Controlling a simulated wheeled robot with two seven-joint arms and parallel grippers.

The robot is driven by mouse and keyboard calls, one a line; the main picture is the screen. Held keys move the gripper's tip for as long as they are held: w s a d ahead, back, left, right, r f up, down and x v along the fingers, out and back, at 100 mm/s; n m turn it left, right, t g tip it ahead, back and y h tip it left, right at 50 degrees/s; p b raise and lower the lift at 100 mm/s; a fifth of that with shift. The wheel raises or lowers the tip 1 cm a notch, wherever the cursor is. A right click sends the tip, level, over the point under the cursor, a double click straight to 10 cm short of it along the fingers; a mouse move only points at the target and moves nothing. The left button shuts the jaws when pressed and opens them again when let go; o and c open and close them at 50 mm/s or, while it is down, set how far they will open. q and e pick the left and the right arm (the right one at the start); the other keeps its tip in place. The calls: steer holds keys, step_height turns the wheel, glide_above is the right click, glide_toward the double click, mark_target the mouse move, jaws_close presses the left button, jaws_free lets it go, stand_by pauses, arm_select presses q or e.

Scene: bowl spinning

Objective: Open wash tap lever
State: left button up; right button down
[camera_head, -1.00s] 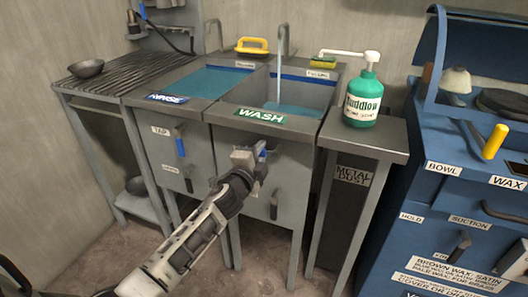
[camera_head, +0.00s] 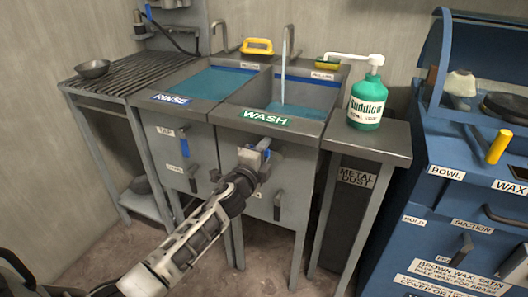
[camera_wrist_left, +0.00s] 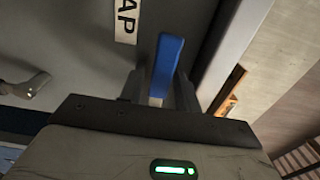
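My left gripper (camera_head: 262,156) is at the front of the grey cabinet under the wash basin (camera_head: 297,112), below the green WASH sign. The blue wash tap lever (camera_wrist_left: 167,58) lies between its two fingers in the left wrist view, with a finger close against each side. The gripper looks shut on it, though contact is partly hidden. A bit of the blue also shows beside the gripper in the head view. A stream of water (camera_head: 283,82) falls from the wash tap into blue water in the basin. My right gripper is not in view.
The rinse basin (camera_head: 207,82) with its own blue lever (camera_head: 184,143) is on the left. A green soap bottle (camera_head: 367,97) stands on the right side table. A blue wax cabinet (camera_head: 470,190) is further right. Cabinet handles (camera_head: 277,205) stick out below my gripper.

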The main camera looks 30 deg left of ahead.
arm_select(q)
steer(key=shift+o, duration=0.3)
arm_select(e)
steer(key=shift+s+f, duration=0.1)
arm_select(q)
steer(key=s+d, duration=0.1)
steer(key=s, duration=1.4)
steer(key=shift+s, duration=0.4)
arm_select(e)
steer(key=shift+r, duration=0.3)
arm_select(q)
steer(key=shift+d, duration=0.15)
steer(key=s+d+f+n+g+h+p, duration=0.2)
steer(key=s+d+n+g+p, duration=0.1)
steer(key=s+d+n, duration=0.4)
steer(key=s+d+f+n+g+h+p, duration=0.2)
steer(key=s+d+f+n+g+p, duration=0.1)
steer(key=s+d+n, duration=0.4)
steer(key=shift+s+d+f+n+g+h+p, duration=0.35)
steer(key=shift+n+g+p, duration=0.35)
steer(key=shift+p, duration=0.5)
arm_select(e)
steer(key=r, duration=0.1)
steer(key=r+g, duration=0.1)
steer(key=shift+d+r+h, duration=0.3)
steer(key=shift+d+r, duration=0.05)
